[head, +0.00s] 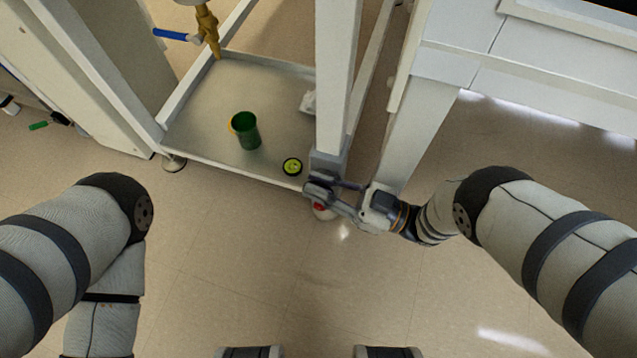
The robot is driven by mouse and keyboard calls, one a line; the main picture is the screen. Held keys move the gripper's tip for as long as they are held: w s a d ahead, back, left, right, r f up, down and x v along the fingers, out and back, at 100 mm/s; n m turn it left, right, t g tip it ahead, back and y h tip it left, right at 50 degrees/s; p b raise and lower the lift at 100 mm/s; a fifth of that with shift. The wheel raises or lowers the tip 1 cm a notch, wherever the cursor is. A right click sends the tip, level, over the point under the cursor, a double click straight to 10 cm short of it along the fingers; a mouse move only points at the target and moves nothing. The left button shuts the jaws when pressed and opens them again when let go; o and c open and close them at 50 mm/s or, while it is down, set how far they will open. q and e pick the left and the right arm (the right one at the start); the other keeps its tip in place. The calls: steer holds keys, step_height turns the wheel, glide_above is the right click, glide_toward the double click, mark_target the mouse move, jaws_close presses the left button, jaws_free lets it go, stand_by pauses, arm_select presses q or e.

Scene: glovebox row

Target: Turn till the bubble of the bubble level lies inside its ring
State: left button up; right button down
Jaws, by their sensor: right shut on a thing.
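The bubble level (292,167) is a small round black-rimmed vial with a yellow-green face. It lies on the front right of the grey metal tray shelf (205,115). Its bubble and ring are too small to tell apart. My right gripper (318,190) is at the foot of the white frame's front right post (335,80). It is shut on the levelling foot (323,213) there, and its fingers hide most of it. A red spot shows just below the fingers. My left arm is at the left, and its gripper is out of view.
A crumpled white item (308,103) lies at the right. Another levelling foot (174,163) is at front left. The near floor is clear.

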steer(key=shift+d+f+t+y+b, duration=0.15)
steer(key=shift+f+y+b, duration=0.05)
steer(key=shift+y+b, duration=0.35)
steer(key=shift+d+f+t+y+b, duration=0.15)
steer(key=shift+y+b, duration=0.3)
steer(key=shift+b, duration=0.2)
arm_select(q)
steer(key=shift+s+f+g+b, duration=0.2)
steer(key=shift+s+f+b, duration=0.15)
steer(key=shift+f, duration=0.5)
steer(key=shift+s+f+g+b, duration=0.2)
steer(key=shift+f+b, duration=0.25)
steer(key=shift+f, duration=0.35)
arm_select(e)
steer(key=shift+s+d+t+y, duration=0.2)
steer(key=shift+t+y, duration=0.1)
steer(key=shift+y, duration=0.7)
steer(key=shift+r, duration=0.1)
steer(key=shift+w, duration=0.1)
steer(key=c, duration=1.8)
jaws_free()
steer(key=shift+c, duration=0.2)
steer(key=shift+s+d+f, duration=0.25)
steer(key=shift+d+f, duration=0.1)
steer(key=shift+d, duration=0.15)
steer(key=s+d, duration=0.3)
steer(key=d, duration=0.8)
steer(key=shift+s+d, duration=0.2)
steer(key=shift+s, duration=0.1)
